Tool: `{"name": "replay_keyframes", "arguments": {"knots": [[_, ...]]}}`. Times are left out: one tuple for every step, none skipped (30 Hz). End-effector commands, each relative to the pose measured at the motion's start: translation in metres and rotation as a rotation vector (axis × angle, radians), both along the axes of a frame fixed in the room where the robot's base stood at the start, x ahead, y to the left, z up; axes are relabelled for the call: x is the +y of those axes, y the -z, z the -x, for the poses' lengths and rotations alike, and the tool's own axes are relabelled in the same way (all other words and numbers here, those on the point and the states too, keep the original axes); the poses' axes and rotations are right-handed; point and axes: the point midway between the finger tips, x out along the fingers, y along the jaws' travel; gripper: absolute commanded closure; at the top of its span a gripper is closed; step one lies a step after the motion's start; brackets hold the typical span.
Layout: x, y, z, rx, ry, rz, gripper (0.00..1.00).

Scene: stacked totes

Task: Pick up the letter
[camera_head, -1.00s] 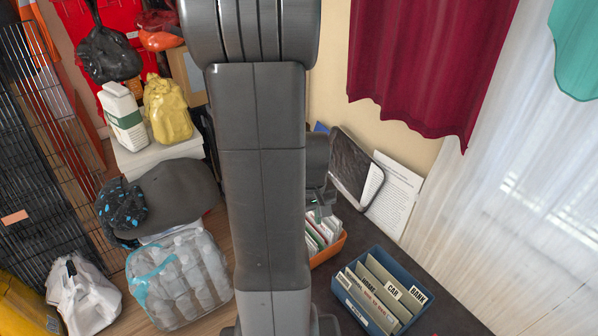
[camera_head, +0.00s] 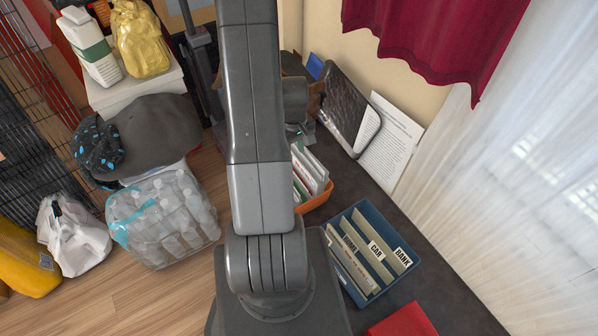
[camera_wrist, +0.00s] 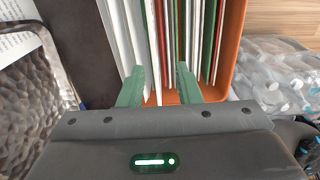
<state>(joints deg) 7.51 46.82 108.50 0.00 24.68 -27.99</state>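An orange tote (camera_head: 318,200) holds several upright letters (camera_head: 311,168), with white, green and red edges. In the wrist view the letters (camera_wrist: 170,35) stand in a row inside the orange tote (camera_wrist: 236,45). My gripper (camera_wrist: 158,75) is open, its two green fingers apart at the near end of the row. Edges of white, green and red letters show between and beyond the fingers. I cannot tell whether the fingers touch any letter, or which single one is the task's letter. In the head view the gripper is mostly hidden behind my arm.
A blue tote (camera_head: 368,250) with labelled dividers stands right of the orange one on the dark surface. A red object (camera_head: 404,322) lies in front. A dark framed panel (camera_head: 346,105) and a printed sheet (camera_head: 392,145) lean on the wall. Bagged bottles (camera_head: 163,218) stand left.

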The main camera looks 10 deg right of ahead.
Motion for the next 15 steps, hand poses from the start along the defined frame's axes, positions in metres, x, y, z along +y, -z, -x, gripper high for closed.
{"name": "replay_keyframes", "arguments": {"knots": [[0.000, 0.005, 0.000, 0.001, 0.000, -0.001, 0.69], [0.000, 0.006, 0.000, 0.001, 0.000, -0.001, 0.69], [0.000, 0.007, 0.000, 0.001, 0.000, 0.000, 0.69], [0.000, 0.008, 0.000, 0.000, 0.000, 0.000, 0.69], [0.000, 0.010, 0.000, 0.000, 0.000, 0.000, 0.69], [-0.001, 0.012, 0.000, 0.001, 0.001, 0.000, 0.69], [-0.002, 0.015, 0.000, 0.001, 0.001, -0.001, 0.69], [-0.002, 0.019, 0.000, 0.002, 0.001, 0.000, 0.69], [-0.004, 0.024, 0.000, 0.002, 0.001, 0.000, 0.69], [-0.005, 0.028, 0.000, 0.004, 0.001, -0.001, 0.69], [-0.006, 0.033, 0.000, 0.004, 0.001, -0.001, 0.69], [-0.007, 0.038, 0.000, 0.003, 0.001, 0.000, 0.69], [-0.008, 0.042, 0.000, 0.004, 0.001, -0.001, 0.69], [-0.008, 0.046, 0.000, 0.004, 0.000, -0.001, 0.69], [-0.008, 0.050, -0.001, 0.002, 0.000, 0.000, 0.69]]}}
